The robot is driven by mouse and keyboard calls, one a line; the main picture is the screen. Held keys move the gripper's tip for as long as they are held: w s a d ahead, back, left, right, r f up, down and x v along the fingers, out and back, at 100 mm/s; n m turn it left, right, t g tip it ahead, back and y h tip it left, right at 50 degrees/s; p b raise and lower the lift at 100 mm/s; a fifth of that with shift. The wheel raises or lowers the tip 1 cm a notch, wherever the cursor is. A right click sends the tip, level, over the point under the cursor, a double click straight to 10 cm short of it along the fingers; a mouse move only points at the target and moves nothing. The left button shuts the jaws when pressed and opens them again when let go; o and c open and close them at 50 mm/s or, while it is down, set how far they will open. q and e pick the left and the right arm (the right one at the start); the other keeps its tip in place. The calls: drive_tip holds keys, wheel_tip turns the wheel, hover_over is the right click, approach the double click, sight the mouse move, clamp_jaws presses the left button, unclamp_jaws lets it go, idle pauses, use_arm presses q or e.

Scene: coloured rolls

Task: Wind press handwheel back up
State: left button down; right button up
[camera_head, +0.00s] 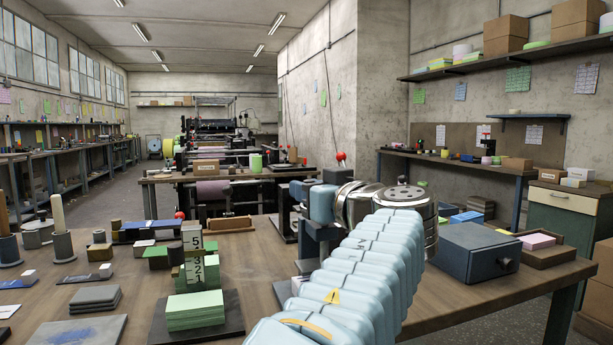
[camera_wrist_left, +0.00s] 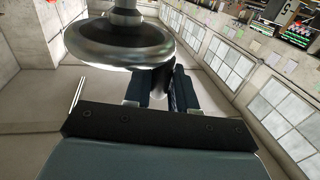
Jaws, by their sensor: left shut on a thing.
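My left arm reaches from the bottom of the head view to a dark press frame (camera_head: 283,222) on the near bench. My left gripper (camera_head: 302,190) is at the top of this frame, partly hidden by my own wrist. In the left wrist view, the handwheel (camera_wrist_left: 115,45) is a shiny metal disc on a shaft, at upper left. My gripper's dark fingers (camera_wrist_left: 160,90) are shut on a dark upright handle (camera_wrist_left: 167,76) beside the wheel's rim. The wheel cannot be made out in the head view. My right gripper is not in view.
Left of the press are a green stack (camera_head: 195,310) on a dark plate and a numbered gauge (camera_head: 194,253). A blue-grey box (camera_head: 473,250) and a tray (camera_head: 545,252) stand at the right. The bench (camera_head: 262,262) is bare just left of the press.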

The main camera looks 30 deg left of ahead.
use_arm(q)
drive_tip(key=n+g+y+p, duration=0.1)
drive_tip(key=n+g, duration=0.1)
drive_tip(key=g, duration=0.1)
drive_tip(key=d+n+g+y+p, duration=0.1)
drive_tip(key=n+g+p, duration=0.1)
drive_tip(key=g, duration=0.2)
drive_tip(key=shift+d+r+n+p, duration=0.1)
drive_tip(key=shift+d+n+p, duration=0.1)
drive_tip(key=shift+n+p, duration=0.1)
drive_tip(key=shift+w+d+n+g+h, duration=0.15)
drive_tip(key=shift+d+n+g, duration=0.1)
drive_tip(key=shift+n+g, duration=0.8)
drive_tip(key=shift+d+n+g+h, duration=0.2)
drive_tip(key=shift+n+g, duration=0.35)
drive_tip(key=shift+g, duration=0.85)
drive_tip(key=shift+w+d+n+g+h, duration=0.15)
drive_tip(key=shift+d+n+g, duration=0.1)
drive_tip(key=shift+n+g, duration=0.8)
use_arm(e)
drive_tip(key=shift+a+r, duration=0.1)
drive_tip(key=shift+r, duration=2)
use_arm(q)
drive_tip(key=shift+f+m+g, duration=0.25)
drive_tip(key=shift+g, duration=0.05)
drive_tip(key=c, duration=1.1)
unclamp_jaws()
drive_tip(key=shift+d, duration=0.1)
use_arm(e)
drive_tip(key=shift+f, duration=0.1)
